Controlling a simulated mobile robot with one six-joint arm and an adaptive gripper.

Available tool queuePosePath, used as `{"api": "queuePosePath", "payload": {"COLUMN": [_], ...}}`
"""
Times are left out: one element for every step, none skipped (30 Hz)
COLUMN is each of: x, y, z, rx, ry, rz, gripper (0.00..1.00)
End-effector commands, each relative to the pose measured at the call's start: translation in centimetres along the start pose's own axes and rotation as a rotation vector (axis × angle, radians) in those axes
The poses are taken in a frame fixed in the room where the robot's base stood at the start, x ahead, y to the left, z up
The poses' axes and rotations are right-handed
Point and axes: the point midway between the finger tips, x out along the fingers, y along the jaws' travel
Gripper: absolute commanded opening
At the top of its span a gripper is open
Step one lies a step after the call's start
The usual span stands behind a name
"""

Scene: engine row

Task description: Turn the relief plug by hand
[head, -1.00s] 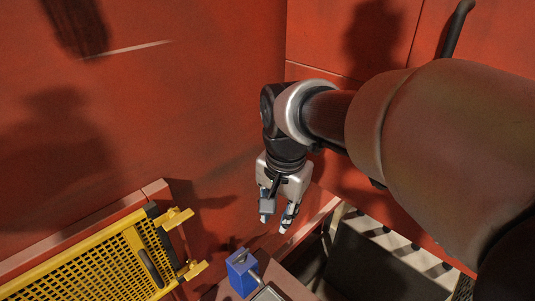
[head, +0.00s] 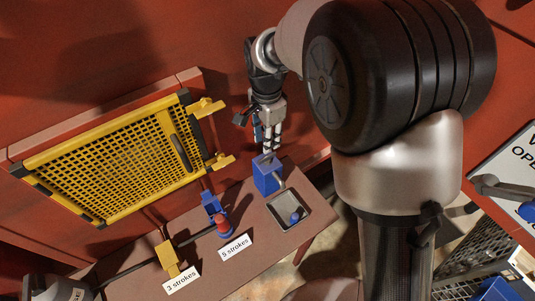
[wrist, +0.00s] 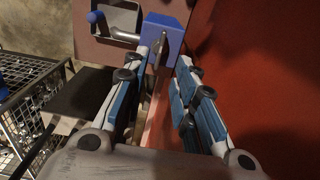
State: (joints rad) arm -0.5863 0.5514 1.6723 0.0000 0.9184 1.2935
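A blue block (head: 268,176) stands at the right end of the brown bench. I cannot tell for sure which part is the relief plug. My gripper (head: 267,148) points down just behind the block in the head view. In the wrist view my gripper (wrist: 166,70) has its blue-padded fingers apart, with nothing held, the block's near edge just beyond the tips.
A yellow mesh panel (head: 115,155) stands left, against the red wall. The bench (head: 215,268) also carries a metal tray (head: 290,205), a red knob (head: 222,226), a yellow block (head: 168,257) and "3 strokes" and "5 strokes" labels. A wire basket (wrist: 25,110) is at left in the wrist view.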

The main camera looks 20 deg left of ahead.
Motion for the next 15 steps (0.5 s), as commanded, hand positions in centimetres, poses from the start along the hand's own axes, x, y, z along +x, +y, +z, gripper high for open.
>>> {"api": "queuePosePath", "payload": {"x": [1.5, 2.1, 2.9, 3.5, 4.1, 4.8, 5.2, 5.6, 6.1, 6.5, 6.8, 7.1, 7.2, 7.4, 7.5], "y": [0.1, 0.1, 0.1, 0.1, 0.1, 0.1, 0.1, 0.1, 0.0, 0.0, 0.0, 0.1, 0.0, 0.0, 0.0], "z": [0.0, 0.0, 0.0, 0.0, 0.0, 0.0, 0.0, 0.0, 0.0, 0.0, 0.0, 0.0, 0.0, 0.0, 0.0], "rx": [0.0, 0.0, 0.0, 0.0, 0.0, 0.0, 0.0, 0.0, 0.0, 0.0, 0.0, 0.0, 0.0, 0.0, 0.0], "ry": [-0.001, -0.001, -0.001, -0.001, -0.001, -0.001, -0.001, -0.001, 0.0, 0.0, 0.0, 0.0, 0.0, 0.0, 0.0], "rz": [0.003, 0.004, 0.003, 0.003, 0.003, 0.002, 0.002, 0.002, 0.001, 0.001, 0.001, 0.002, 0.001, 0.001, 0.0], "gripper": [0.26, 0.26, 0.26, 0.26, 0.26, 0.26, 0.26, 0.26, 0.26, 0.26, 0.26, 0.26, 0.26, 0.26, 0.26]}}
